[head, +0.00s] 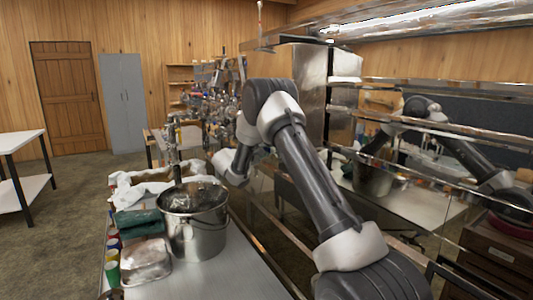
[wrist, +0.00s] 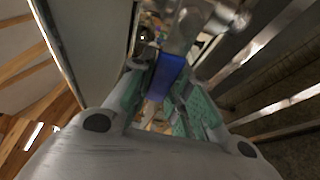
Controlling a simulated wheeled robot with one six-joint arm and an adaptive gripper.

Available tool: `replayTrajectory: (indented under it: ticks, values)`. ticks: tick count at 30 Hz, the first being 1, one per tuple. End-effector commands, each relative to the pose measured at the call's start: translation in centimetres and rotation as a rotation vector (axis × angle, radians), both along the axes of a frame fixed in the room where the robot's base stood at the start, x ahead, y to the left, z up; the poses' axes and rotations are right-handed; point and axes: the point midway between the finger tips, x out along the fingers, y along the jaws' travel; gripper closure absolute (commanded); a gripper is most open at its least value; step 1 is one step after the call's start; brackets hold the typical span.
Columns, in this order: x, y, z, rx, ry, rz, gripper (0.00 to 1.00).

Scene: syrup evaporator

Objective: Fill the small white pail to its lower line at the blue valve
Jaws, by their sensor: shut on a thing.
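In the wrist view, my gripper (wrist: 163,92) has its two teal-padded fingers on either side of a blue handle (wrist: 166,72). The gripper is shut on this handle, which appears to be the blue valve's lever. Metal fittings (wrist: 186,30) show just beyond it. In the head view, my arm reaches toward the evaporator, and its own links hide the gripper and the valve. I cannot make out the small white pail in either view, so its place and fill level cannot be told.
A large steel pail (head: 195,240) stands on a metal-topped table, beside a foil-like tray (head: 146,262), green cloth (head: 138,222) and coloured cups (head: 112,272). Steel rails (head: 440,88) run along the right. A white table (head: 18,140) stands at left, with open floor between.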

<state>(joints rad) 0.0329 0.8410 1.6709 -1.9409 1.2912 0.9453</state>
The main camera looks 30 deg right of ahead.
Motion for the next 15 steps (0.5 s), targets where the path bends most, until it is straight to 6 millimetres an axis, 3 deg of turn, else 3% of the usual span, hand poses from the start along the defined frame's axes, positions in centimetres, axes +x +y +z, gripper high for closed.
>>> replayTrajectory:
  ticks: [15]
  values:
    - [-0.02,0.05,0.32,0.003,-0.065,0.000,1.00]
